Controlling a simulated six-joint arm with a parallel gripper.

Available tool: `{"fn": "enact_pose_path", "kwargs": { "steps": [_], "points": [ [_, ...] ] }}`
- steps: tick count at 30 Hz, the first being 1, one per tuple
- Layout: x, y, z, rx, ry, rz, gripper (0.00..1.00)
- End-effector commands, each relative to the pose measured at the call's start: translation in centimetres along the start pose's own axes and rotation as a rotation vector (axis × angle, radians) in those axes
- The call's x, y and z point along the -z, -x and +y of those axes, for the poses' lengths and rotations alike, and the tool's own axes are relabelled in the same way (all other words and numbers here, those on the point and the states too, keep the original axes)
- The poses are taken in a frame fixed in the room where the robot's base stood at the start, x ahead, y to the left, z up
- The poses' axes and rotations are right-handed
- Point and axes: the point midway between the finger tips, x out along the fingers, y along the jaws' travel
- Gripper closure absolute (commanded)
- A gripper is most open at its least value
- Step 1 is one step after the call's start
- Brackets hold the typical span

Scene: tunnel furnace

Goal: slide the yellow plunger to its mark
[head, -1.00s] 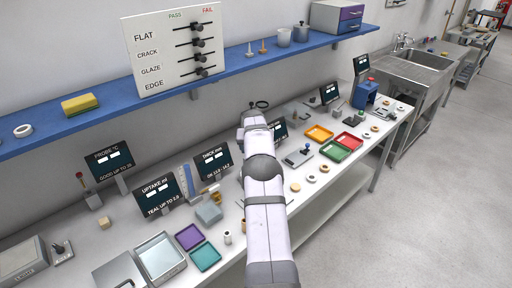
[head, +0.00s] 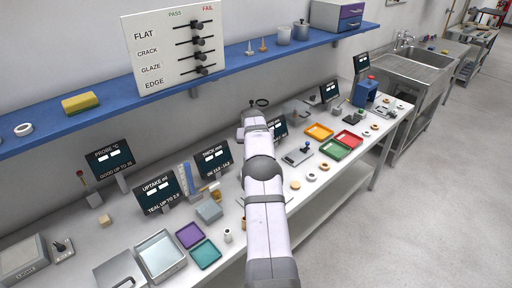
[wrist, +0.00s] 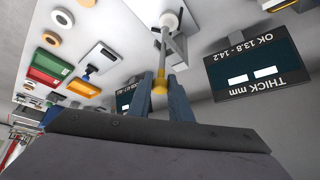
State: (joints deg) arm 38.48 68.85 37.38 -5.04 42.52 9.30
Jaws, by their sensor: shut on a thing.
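In the wrist view, which is upside down, my gripper (wrist: 161,98) has its two dark blue-grey fingers on either side of the yellow plunger (wrist: 160,85). It is shut on the plunger's yellow end. In the head view my own arm covers the gripper and the plunger. I cannot make out the mark in either view.
A thickness display (head: 212,165) stands left of my arm and close by in the wrist view. A gauge with a lever (head: 298,153) and orange (head: 318,131), green (head: 335,149) and red trays lie to the right. A blue shelf (head: 225,72) runs above the bench.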

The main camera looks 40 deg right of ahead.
Motion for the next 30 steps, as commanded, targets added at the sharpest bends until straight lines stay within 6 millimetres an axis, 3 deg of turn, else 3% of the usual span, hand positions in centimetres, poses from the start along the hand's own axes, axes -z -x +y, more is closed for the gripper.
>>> {"fn": "enact_pose_path", "kwargs": {
  "steps": [13,30],
  "points": [
    [-0.1,-0.2,0.1,-0.001,0.0,0.0,0.94],
    [-1.4,-2.3,0.1,-0.001,0.0,-0.001,0.94]
  ]
}}
